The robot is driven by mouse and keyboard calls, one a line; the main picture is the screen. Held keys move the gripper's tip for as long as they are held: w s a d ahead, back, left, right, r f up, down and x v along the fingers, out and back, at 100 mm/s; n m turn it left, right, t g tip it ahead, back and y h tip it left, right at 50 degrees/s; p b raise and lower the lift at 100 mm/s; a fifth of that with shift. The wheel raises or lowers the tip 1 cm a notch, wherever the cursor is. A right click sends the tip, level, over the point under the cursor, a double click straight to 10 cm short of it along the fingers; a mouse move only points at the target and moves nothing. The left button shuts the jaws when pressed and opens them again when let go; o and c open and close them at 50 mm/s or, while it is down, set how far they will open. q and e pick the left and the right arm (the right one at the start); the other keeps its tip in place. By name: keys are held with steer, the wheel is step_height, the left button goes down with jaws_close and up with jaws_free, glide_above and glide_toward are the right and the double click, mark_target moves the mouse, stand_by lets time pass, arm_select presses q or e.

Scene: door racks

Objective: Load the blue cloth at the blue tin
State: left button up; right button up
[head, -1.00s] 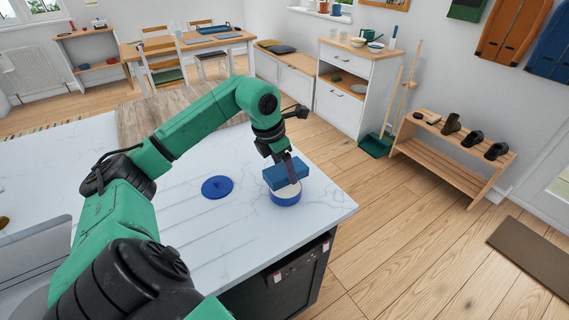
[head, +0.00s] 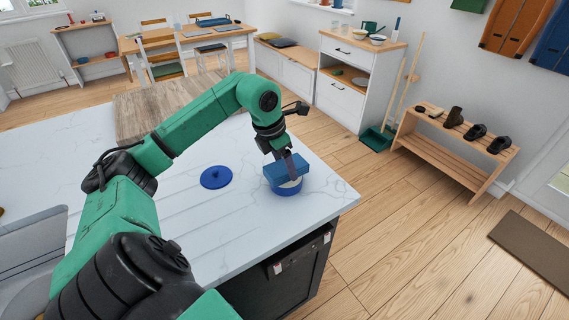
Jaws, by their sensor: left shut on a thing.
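The blue tin (head: 288,189) stands open on the white marble counter near its right corner, with a pale band showing at its top. The folded blue cloth (head: 280,174) is directly over the tin and hides most of its opening; I cannot tell how far it sits inside. My left gripper (head: 291,167) is shut on the blue cloth from above. A round blue lid (head: 216,177) with a knob lies flat on the counter to the left of the tin. My right gripper is not in view.
The counter (head: 240,225) is clear around the tin and lid; its right edge is close to the tin. A shoe rack (head: 450,150) and white cabinet (head: 345,100) stand beyond on the floor.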

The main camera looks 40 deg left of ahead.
mark_target(284, 166)
arm_select(q)
steer(key=shift+f+b, duration=0.4)
steer(key=shift+f, duration=0.15)
stand_by(1.0)
steer(key=shift+r, duration=0.1)
step_height(284, 166, up, 7)
steer(key=p, duration=0.6)
stand_by(0.6)
